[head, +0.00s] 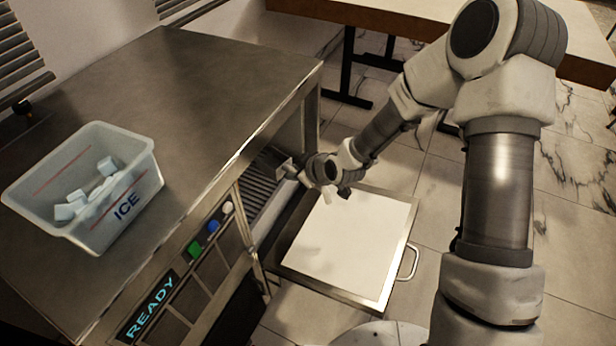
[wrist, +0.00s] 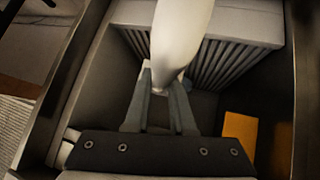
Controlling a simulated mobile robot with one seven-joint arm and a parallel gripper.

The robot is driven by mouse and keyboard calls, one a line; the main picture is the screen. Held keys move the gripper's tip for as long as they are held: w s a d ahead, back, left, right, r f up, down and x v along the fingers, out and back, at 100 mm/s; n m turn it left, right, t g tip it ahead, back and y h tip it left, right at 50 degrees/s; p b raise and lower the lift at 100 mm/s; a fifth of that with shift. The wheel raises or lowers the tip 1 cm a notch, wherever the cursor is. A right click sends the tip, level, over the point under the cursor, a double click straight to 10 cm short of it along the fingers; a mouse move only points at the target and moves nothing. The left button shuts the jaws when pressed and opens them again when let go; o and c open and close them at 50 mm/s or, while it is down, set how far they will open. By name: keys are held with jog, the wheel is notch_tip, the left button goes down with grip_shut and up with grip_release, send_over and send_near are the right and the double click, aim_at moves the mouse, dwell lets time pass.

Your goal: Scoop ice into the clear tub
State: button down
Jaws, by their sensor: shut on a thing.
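The clear tub (head: 140,195), marked ICE and with red lines inside, stands on the steel machine top at the left. Several white ice cubes (head: 72,207) lie in it, well below the rim. My gripper (head: 290,168) reaches into the machine's open front. In the wrist view my gripper (wrist: 160,85) is shut on a smooth white scoop (wrist: 180,35), which extends away from the fingers toward the top of the picture. The scoop's far end is out of frame, so I cannot tell whether it holds ice.
The machine's door (head: 345,245) hangs open, its pale inner face up. A slatted grey part (wrist: 225,60) sits inside the bin, near the scoop. An orange patch (wrist: 240,132) shows at the right. A READY display (head: 150,307) and buttons (head: 213,226) are on the front.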

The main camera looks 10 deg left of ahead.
aim_at(261, 170)
jog(key=w+a+f+b, duration=0.1)
jog(key=a, duration=0.2)
jog(key=w+a+f+b, duration=0.1)
jog(key=a+f, duration=0.1)
jog(key=a, duration=0.2)
jog(key=w+a+f+b, duration=0.1)
jog(key=a+f, duration=0.1)
jog(key=a, duration=0.2)
jog(key=shift+w+f, duration=0.15)
jog(key=shift+w, duration=0.25)
dwell(0.6)
